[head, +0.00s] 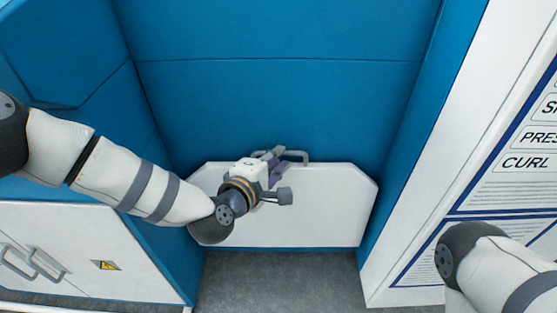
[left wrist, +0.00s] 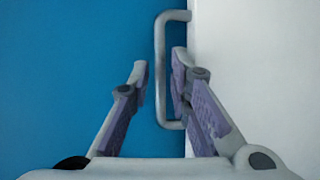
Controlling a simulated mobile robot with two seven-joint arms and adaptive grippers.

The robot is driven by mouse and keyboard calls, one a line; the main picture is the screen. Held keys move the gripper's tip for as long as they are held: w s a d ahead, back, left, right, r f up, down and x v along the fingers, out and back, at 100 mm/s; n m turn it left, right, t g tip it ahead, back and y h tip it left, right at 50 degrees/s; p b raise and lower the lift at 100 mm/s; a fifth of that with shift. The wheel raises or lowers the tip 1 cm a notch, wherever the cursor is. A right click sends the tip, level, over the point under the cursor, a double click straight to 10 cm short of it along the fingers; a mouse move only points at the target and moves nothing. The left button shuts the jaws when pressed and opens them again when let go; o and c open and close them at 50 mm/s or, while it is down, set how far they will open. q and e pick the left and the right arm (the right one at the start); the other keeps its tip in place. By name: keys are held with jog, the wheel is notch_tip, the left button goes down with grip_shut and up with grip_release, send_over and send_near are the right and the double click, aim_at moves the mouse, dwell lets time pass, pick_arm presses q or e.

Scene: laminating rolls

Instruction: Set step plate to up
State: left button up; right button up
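The step plate (head: 310,222) is a white panel with cut corners, low in the blue recess in the head view. It also fills the right side of the left wrist view (left wrist: 260,65). A grey bar handle (head: 296,153) sits at its top edge and shows upright in the left wrist view (left wrist: 160,70). My left gripper (head: 274,160) is at the handle, its arm covering part of the plate. In the left wrist view its fingers (left wrist: 160,72) are apart, with the handle's bar showing between them; contact is not visible. My right gripper is out of view.
Blue padded walls (head: 280,100) enclose the recess. A white cabinet (head: 75,245) with handles and a warning sticker is at left. A white printed panel (head: 500,190) is at right, behind my right arm. Grey floor (head: 280,285) below the plate is clear.

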pick_arm(q)
jog(key=shift+x, duration=0.8)
jog(key=shift+c, duration=0.5)
grip_shut()
jog(key=shift+s+p, duration=0.65)
jog(key=shift+s, duration=0.55)
jog(key=shift+o, duration=0.5)
grip_release()
jog(key=shift+f, duration=0.15)
jog(key=shift+a, duration=0.1)
jog(key=v, duration=1.2)
